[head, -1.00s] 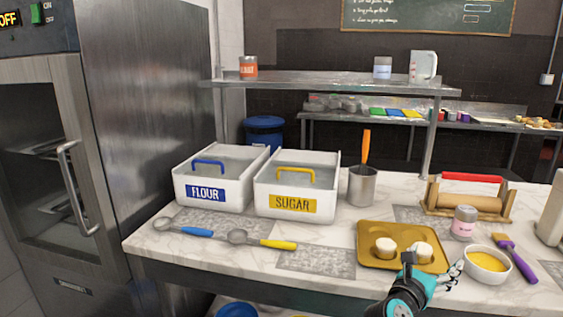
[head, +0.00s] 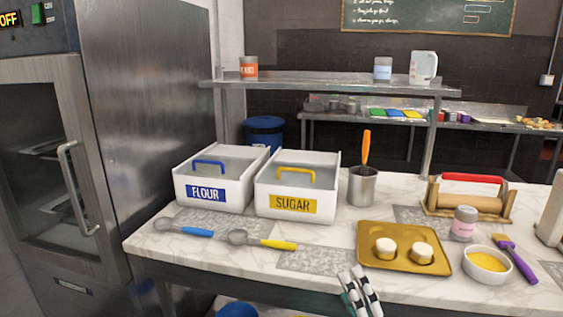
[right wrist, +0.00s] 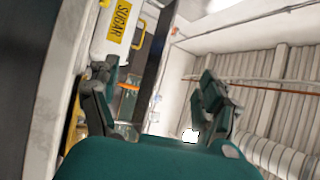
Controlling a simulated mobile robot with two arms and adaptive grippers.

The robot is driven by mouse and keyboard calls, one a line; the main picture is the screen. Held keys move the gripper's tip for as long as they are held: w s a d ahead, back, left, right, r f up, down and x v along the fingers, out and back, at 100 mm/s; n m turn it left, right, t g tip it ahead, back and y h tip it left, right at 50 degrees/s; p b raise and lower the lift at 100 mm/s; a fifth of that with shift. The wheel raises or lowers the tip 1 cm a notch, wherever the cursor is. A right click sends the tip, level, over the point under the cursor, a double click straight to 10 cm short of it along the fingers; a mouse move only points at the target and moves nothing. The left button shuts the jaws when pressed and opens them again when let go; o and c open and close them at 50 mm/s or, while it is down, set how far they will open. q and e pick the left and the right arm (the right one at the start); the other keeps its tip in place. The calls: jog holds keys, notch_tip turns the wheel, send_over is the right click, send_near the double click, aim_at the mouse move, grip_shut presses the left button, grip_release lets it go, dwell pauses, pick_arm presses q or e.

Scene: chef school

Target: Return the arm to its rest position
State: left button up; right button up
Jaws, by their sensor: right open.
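My right gripper (head: 352,272) shows low in the head view, its black and white fingers pointing up at the counter's front edge. It is left of and nearer than the golden tray (head: 364,262), apart from it. In the right wrist view my right gripper (right wrist: 158,90) is open, with nothing between its fingers. The tray holds two pale round pieces, the left one (head: 385,248) and the right one (head: 421,253), both resting on it. My left gripper is not in view.
The marble counter (head: 225,262) holds the flour bin (head: 190,205) and sugar bin (head: 268,213), two spoons, a metal cup (head: 362,188), a rolling pin (head: 470,204), a pink-labelled jar (head: 463,228), a yellow-filled bowl (head: 487,277) and a brush (head: 520,263). An oven stands at left.

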jog(key=s+a+f+n+g, duration=0.3)
jog(key=s+f+n+g, duration=0.35)
jog(key=f, duration=0.35)
jog(key=s+d+f+n+g+h, duration=0.45)
jog(key=s+f, duration=0.35)
jog(key=s, duration=0.2)
jog(key=s+d+f+n+g+h, duration=0.3)
jog(key=s+d+f+g, duration=0.3)
jog(key=s+f, duration=0.3)
notch_tip(320, 180, down, 22)
jog(key=s+f+g+p, duration=0.1)
jog(key=s+p, duration=0.1)
jog(key=s+d+f+g+p, duration=0.1)
jog(key=s+d+f+p, duration=0.1)
jog(key=s+f, duration=1.2)
jog(key=s+d, duration=0.1)
jog(key=s, duration=0.1)
jog(key=shift+s, duration=0.3)
